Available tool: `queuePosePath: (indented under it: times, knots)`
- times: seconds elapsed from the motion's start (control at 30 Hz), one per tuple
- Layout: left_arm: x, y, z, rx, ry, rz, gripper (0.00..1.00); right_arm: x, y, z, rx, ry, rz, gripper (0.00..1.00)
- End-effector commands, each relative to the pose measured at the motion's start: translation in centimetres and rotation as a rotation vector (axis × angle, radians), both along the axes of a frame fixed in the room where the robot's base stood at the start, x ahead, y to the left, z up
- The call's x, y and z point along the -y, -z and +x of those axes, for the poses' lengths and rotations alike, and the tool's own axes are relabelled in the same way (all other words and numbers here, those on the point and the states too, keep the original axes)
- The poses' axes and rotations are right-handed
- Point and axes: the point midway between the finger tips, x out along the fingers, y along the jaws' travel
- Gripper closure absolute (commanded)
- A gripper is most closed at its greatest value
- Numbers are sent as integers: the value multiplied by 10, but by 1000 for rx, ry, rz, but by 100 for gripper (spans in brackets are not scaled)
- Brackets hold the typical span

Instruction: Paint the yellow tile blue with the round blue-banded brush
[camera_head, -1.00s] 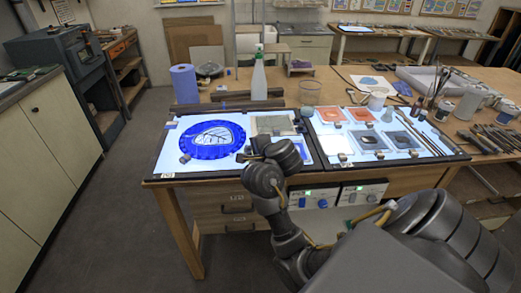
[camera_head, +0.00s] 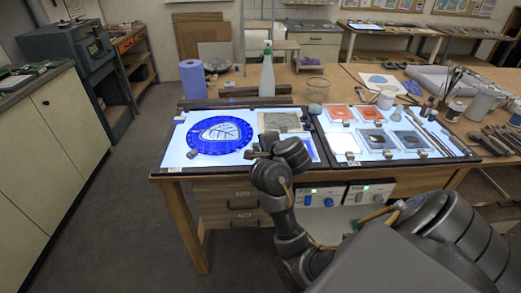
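A blue round piece with a white leaf pattern (camera_head: 220,134) lies on the lit left panel (camera_head: 178,150). A grey-beige square (camera_head: 280,121) lies right of it, and a bluish square (camera_head: 308,148) is partly hidden behind my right arm. I cannot make out a yellow tile. Long thin tools, perhaps brushes (camera_head: 428,133), lie at the right of the lit right panel; a blue band is too small to tell. My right gripper (camera_head: 254,153) is over the left panel's front part, right of the round piece. Its fingers are too small to read. My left gripper is not in view.
The right panel holds orange squares (camera_head: 340,112), a white square (camera_head: 344,144) and dark squares (camera_head: 373,139). A spray bottle (camera_head: 267,75), a blue roll (camera_head: 192,80) and a glass beaker (camera_head: 316,85) stand behind. Jars and tools crowd the right.

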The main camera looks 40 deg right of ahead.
Motion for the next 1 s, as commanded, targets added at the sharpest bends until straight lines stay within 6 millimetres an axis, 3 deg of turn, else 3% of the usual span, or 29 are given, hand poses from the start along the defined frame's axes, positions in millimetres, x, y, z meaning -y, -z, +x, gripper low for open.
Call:
queuePosePath:
  times: [1.0]
  knots:
    - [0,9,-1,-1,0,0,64,0,9,0,1,1,1,100]
